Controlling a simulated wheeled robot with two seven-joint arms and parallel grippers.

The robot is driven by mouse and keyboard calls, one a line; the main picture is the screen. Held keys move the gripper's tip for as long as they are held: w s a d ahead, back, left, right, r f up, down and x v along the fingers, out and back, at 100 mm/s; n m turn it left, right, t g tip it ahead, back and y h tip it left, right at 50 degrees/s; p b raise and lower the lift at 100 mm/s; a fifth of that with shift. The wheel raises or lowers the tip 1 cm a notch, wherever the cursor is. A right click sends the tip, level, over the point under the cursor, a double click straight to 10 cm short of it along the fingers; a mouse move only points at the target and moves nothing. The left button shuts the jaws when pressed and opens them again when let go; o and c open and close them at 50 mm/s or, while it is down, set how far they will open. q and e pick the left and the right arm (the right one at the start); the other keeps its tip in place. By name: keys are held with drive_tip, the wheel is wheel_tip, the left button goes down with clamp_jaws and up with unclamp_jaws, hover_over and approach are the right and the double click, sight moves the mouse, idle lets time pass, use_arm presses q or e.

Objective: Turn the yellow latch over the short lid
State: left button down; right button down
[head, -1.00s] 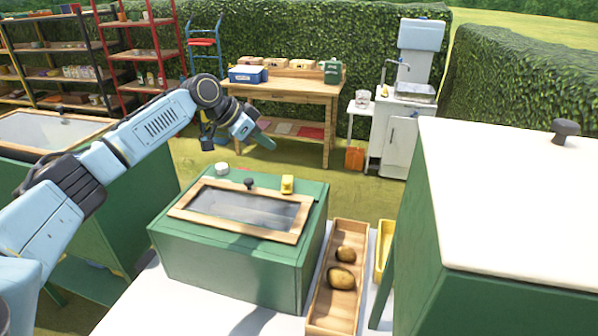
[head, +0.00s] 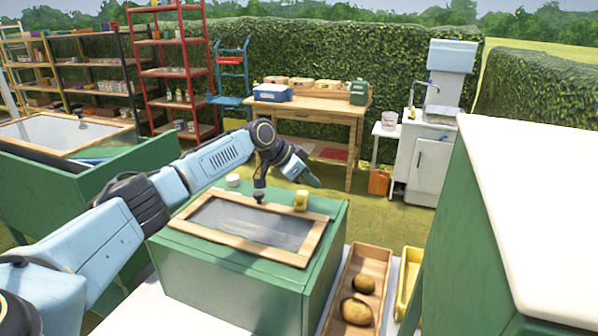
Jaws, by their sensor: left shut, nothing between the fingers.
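A green box (head: 225,290) stands on the pale table with a short wood-framed glass lid (head: 245,222) lying flat on top. A black knob (head: 258,197) sits at the lid's far edge. The small yellow latch (head: 301,200) stands at the far edge of the lid, right of the knob; whether it overlaps the frame is hard to tell. My left gripper (head: 312,180) is shut and empty, above and behind the latch in the picture, apart from it. My right gripper is out of view.
A small white round piece (head: 233,180) sits on the box left of the knob. A wooden tray (head: 358,290) with brown potatoes and a yellow tray (head: 408,280) are to the right. A tall green box with a white top (head: 540,200) blocks the right side.

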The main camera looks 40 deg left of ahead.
sight(299, 196)
use_arm(q)
drive_tip(key=shift+x, duration=0.95)
drive_tip(key=shift+f, duration=0.3)
drive_tip(key=shift+s+a+f, duration=0.15)
drive_tip(key=shift+s+a, duration=0.3)
drive_tip(key=shift+s, duration=0.15)
drive_tip(key=shift+s+a+f, duration=0.15)
drive_tip(key=shift+s+a, duration=0.35)
drive_tip(key=shift+s, duration=0.1)
drive_tip(key=shift+s+f, duration=0.15)
drive_tip(key=shift+s, duration=0.05)
drive_tip(key=shift+s+a+p, duration=0.1)
drive_tip(key=shift+a+p, duration=0.05)
drive_tip(key=shift+p, duration=0.2)
drive_tip(key=shift+s+a, duration=0.25)
drive_tip(key=shift+a, duration=0.25)
drive_tip(key=shift+w+d, duration=0.1)
drive_tip(key=shift+d, duration=0.05)
